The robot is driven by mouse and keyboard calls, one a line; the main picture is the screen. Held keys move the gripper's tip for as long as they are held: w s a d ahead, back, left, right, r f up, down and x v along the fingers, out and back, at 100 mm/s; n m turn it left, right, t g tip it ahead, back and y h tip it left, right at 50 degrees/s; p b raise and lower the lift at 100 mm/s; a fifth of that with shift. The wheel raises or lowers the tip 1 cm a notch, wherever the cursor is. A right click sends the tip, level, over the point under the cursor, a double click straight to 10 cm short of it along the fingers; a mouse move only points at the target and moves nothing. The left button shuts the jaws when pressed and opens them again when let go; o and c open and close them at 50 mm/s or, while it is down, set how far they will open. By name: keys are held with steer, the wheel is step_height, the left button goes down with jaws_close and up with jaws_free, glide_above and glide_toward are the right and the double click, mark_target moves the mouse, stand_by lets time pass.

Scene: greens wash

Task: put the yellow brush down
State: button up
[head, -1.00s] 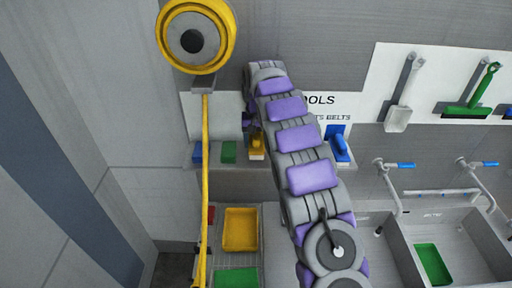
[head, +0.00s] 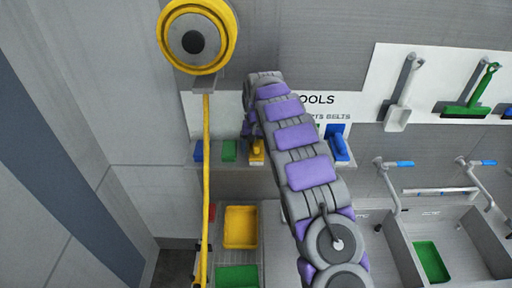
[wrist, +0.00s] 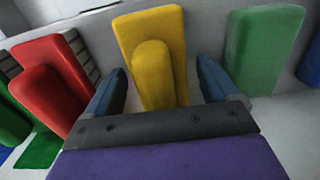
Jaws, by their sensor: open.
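The yellow brush (wrist: 158,70) stands upright on the shelf, its broad block behind its rounded handle. In the wrist view my gripper (wrist: 160,88) is open, with one blue finger on each side of the handle. Gaps show between the fingers and the handle, so it is not clamped. In the head view the yellow brush (head: 257,152) shows low at the left of my arm, on the shelf. My gripper there is mostly hidden behind my arm.
A red brush (wrist: 48,82) and a green one (wrist: 262,48) flank the yellow brush. In the head view the shelf (head: 232,182) also bears a blue brush (head: 340,146). A yellow tray (head: 240,228) lies below. A yellow hose (head: 205,190) hangs at left.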

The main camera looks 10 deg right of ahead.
step_height(320, 180, up, 9)
steer(key=shift+r+b, duration=0.1)
steer(key=shift+b, duration=0.7)
steer(key=shift+r+p, duration=1.1)
steer(key=shift+r, duration=0.45)
